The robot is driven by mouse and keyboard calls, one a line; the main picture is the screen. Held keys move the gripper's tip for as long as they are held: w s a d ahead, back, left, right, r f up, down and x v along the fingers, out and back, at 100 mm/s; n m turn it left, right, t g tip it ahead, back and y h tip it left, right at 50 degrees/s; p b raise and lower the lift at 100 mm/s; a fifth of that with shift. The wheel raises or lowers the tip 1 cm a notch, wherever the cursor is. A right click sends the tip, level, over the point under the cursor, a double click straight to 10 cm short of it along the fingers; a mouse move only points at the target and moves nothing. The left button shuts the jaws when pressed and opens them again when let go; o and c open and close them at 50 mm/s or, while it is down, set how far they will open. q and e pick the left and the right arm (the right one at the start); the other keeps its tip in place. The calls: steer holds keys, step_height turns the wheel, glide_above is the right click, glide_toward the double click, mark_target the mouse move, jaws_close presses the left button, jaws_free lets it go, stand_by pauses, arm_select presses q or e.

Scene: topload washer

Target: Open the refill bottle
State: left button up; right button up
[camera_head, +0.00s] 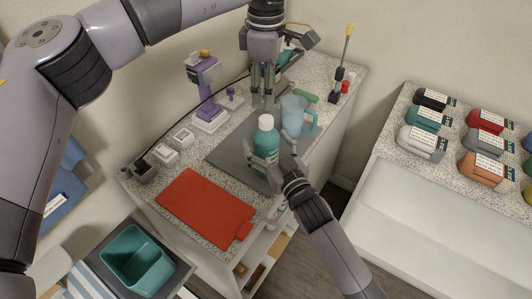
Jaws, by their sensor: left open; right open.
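The refill bottle (266,139) is teal with a white cap (266,121) on top. It stands upright on a dark grey mat (228,153) on the speckled counter. My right gripper (271,164) comes in from below right, with its open fingers around or beside the lower part of the bottle; I cannot tell if they touch it. My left gripper (264,96) hangs pointing down behind the bottle, above the back of the mat. It is open and looks empty, and is apart from the cap.
A light blue pitcher (294,116) stands close right of the bottle. A red cutting board (206,207) lies at the front, and a purple device (206,90) stands back left. A teal bin (138,261) is lower left. Several coloured bundles (484,145) sit on the right counter.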

mark_target(266, 119)
steer(key=shift+c, duration=0.4)
jaws_close()
arm_select(q)
steer(key=m, duration=0.4)
steer(key=shift+m, duration=0.3)
steer(key=m, duration=0.5)
steer(key=shift+m, duration=0.3)
steer(key=m, duration=0.5)
steer(key=shift+m, duration=0.4)
steer(key=m, duration=0.6)
steer(key=shift+f+m, duration=0.3)
steer(key=shift+f, duration=3.7)
steer(key=shift+c, duration=0.5)
